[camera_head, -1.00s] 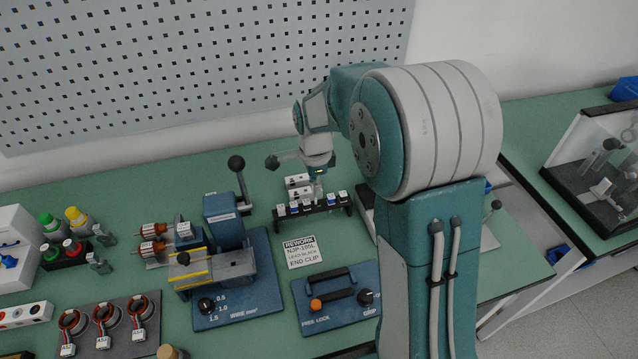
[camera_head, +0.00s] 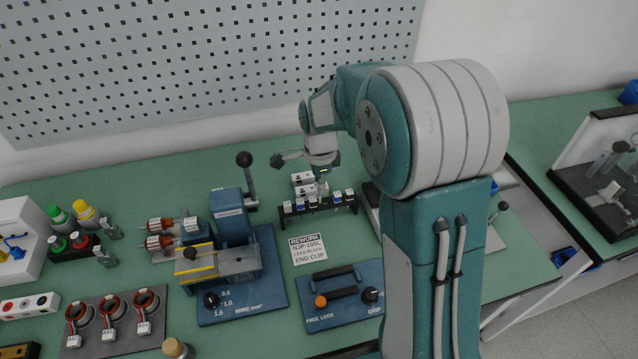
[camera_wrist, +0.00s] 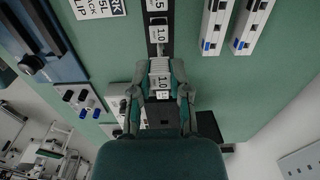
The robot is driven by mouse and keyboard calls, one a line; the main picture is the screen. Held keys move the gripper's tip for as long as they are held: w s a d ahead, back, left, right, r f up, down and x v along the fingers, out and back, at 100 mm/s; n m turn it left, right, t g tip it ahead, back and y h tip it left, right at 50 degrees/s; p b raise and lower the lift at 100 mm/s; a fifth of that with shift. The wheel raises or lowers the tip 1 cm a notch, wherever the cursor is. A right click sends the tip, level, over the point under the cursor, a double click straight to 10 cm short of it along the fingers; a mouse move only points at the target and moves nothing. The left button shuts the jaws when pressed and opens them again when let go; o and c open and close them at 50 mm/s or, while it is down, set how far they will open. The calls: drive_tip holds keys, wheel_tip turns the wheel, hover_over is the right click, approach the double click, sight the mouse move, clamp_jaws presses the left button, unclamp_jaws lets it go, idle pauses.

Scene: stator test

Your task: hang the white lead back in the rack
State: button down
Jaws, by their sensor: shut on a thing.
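The black rack (camera_head: 318,208) stands on the green bench behind the rework card, with several small labelled ends along it. In the wrist view it is a dark strip (camera_wrist: 152,48) with labels 1.5 and 1.0. My gripper (camera_wrist: 160,66) is shut on a pale ribbed piece, which I take to be the white lead (camera_wrist: 160,72), beside a label 1.0. In the head view my gripper (camera_head: 322,178) is upright just above and behind the rack's middle. The fingers hide much of the lead, and I cannot tell whether it is seated in the rack.
White blocks with ports (camera_head: 302,183) stand close behind the rack. A blue crimp press (camera_head: 232,225) with a tall lever stands to the left.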

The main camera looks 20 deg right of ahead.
drive_tip(key=shift+d+f, duration=0.15)
drive_tip(key=shift+d, duration=0.35)
drive_tip(key=shift+d+f, duration=0.25)
drive_tip(key=shift+d, duration=0.15)
drive_tip(key=shift+f, duration=0.1)
idle(0.3)
drive_tip(key=shift+a+f, duration=0.15)
drive_tip(key=shift+f, duration=0.7)
drive_tip(key=shift+f, duration=0.15)
drive_tip(key=shift+a+f, duration=0.1)
drive_tip(key=shift+f, duration=0.75)
drive_tip(key=c, duration=0.5)
unclamp_jaws()
